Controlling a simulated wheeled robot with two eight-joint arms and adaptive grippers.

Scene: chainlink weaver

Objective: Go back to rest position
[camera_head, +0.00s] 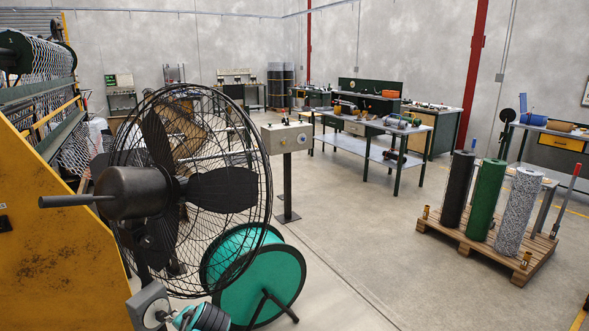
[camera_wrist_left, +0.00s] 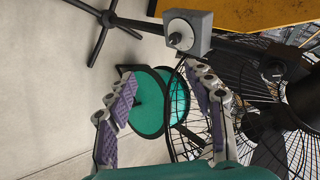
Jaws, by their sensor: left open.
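My left gripper (camera_wrist_left: 161,80) is open and empty in the left wrist view, its two purple-padded fingers spread apart. Beyond the fingers are a teal spool (camera_wrist_left: 150,105) and the wire cage of a black fan. A grey box with a round knob (camera_wrist_left: 188,32) is above the fingers in that view. In the head view, a teal and dark part of my left arm shows at the bottom edge, beside the grey knob box (camera_head: 150,306). The left fingers cannot be made out there. My right gripper is in neither view.
The large black fan (camera_head: 188,190) stands close in front, with the teal spool (camera_head: 262,280) behind it. A yellow machine (camera_head: 50,240) fills the left side. A pallet (camera_head: 470,238) with three rolls stands at right. Workbenches line the back. Open floor (camera_head: 360,240) lies in the middle.

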